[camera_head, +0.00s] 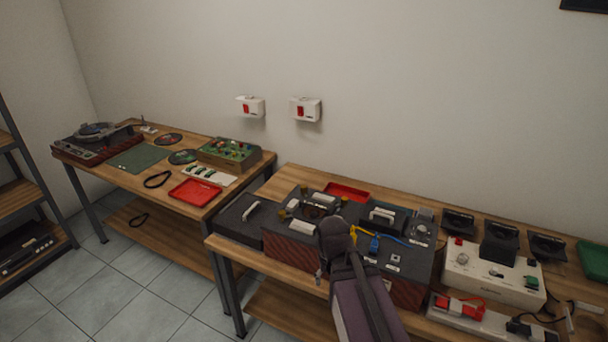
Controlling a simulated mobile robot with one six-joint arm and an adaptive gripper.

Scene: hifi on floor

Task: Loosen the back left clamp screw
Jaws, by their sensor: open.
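A dark unit with reddish ribbed sides (287,247) stands on the nearer wooden bench (250,259). Small brass-coloured knobs, which look like clamp screws, sit near the corners of its top. The back left clamp screw (304,189) is small and appears upright at the far left corner. Another knob (282,215) is at the front left, and one (345,199) is at the back right. My arm covers the front right of this unit. My arm's dark joint is in front of the unit, to the right of and below the back left screw. My gripper cannot be made out.
A red tray (346,192) lies behind the unit. A dark box with a handle (239,219) stands to its left. A second unit with blue and yellow leads is at its right, beside a white power supply (493,273). Another bench with electronics stands at left.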

